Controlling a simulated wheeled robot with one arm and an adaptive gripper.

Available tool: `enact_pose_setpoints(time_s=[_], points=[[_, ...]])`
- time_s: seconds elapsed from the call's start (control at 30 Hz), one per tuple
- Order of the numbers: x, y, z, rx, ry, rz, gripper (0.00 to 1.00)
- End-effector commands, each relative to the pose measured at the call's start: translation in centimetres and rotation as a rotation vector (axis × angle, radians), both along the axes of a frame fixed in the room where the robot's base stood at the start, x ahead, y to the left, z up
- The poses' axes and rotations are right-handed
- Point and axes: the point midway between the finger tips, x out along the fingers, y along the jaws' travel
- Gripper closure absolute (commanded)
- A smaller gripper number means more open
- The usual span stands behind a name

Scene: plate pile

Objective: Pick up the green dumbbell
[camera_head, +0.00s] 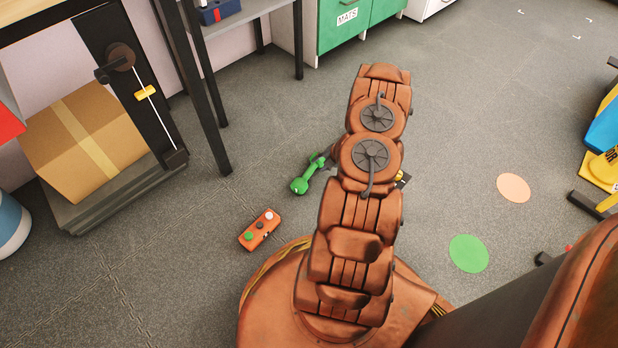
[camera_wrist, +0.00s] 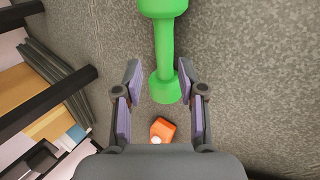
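The green dumbbell (camera_head: 307,175) lies on the grey floor just left of my arm in the head view; its far end is partly hidden by the arm. In the wrist view the dumbbell (camera_wrist: 165,50) runs up the picture, its upper end cut off by the frame edge. My gripper (camera_wrist: 160,78) is open, with one finger on each side of the dumbbell's lower head and handle. Gaps show on both sides, so the fingers do not touch it in this view. In the head view my gripper is mostly hidden behind my arm.
An orange box with buttons (camera_head: 260,230) lies on the floor near the dumbbell. A cardboard box (camera_head: 85,143) sits on a platform scale at the left. Flat green (camera_head: 468,253) and peach (camera_head: 513,188) discs are on the right.

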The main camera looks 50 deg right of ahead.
Motion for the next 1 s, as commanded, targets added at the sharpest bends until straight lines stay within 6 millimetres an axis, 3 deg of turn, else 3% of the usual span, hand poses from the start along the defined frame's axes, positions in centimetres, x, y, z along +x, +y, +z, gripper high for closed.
enact_pose_setpoints(time_s=[0.53,0.8,1.0], points=[[1.5,1.2,-4.0,0.009,-0.01,0.019,0.6],[3.0,2.1,-7.0,0.009,-0.008,0.019,0.6],[3.6,2.1,-7.5,0.008,-0.009,0.017,0.6]])
